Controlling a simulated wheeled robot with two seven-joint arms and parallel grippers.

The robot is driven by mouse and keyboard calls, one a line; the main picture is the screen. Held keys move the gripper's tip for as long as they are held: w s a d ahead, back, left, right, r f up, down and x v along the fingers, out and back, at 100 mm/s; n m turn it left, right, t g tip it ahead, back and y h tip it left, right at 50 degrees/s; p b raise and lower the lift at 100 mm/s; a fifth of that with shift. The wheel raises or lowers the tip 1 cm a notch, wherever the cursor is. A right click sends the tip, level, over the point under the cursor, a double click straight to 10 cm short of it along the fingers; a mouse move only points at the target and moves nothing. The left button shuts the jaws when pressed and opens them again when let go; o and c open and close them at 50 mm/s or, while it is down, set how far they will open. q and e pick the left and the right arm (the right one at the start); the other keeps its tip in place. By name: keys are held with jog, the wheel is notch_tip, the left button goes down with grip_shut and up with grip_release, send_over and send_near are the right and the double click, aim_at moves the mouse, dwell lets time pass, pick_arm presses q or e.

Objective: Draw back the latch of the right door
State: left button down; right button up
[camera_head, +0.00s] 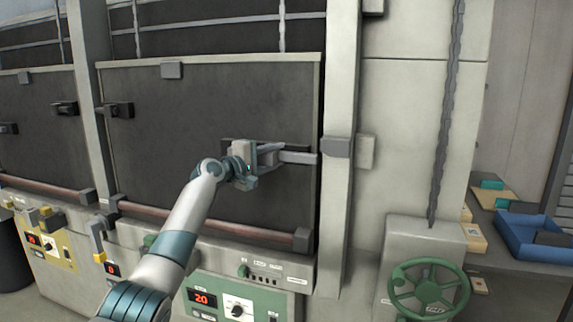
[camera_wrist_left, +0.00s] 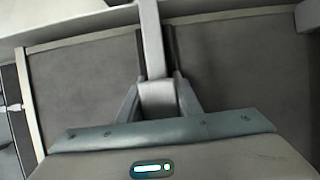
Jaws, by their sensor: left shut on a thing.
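The right door (camera_head: 160,165) is a large dark panel with a pale frame, closed in the middle of the head view. Its latch (camera_head: 298,157) is a light grey bar lying across the door's right side. The bar's right end reaches about the door's right edge, beside the post. My left gripper (camera_head: 266,158) is shut on the latch. In the left wrist view, the fingers (camera_wrist_left: 158,100) close on both sides of a grey block, and the latch bar (camera_wrist_left: 152,40) runs away from it. The gripper partly hides the latch's left part in the head view.
A pale post (camera_head: 338,220) with a grey block (camera_head: 336,147) stands right of the door. A red-brown rail (camera_head: 210,226) and a green control panel (camera_head: 240,297) lie below it. A green handwheel (camera_head: 427,288) and a blue bin (camera_head: 535,238) are at right.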

pick_arm(q)
jog(key=shift+a, duration=0.1)
jog(key=c, duration=1.5)
grip_release()
jog(key=shift+o, duration=1.1)
jog(key=shift+w+a, duration=0.1)
jog(key=shift+a, duration=0.15)
jog(key=shift+d, duration=0.1)
jog(key=shift+b+v, duration=0.3)
jog(key=shift+v, duration=0.6)
jog(key=b+v, duration=0.5)
jog(key=v, duration=1)
jog(key=shift+s+a, duration=0.25)
jog(key=shift+f, duration=0.1)
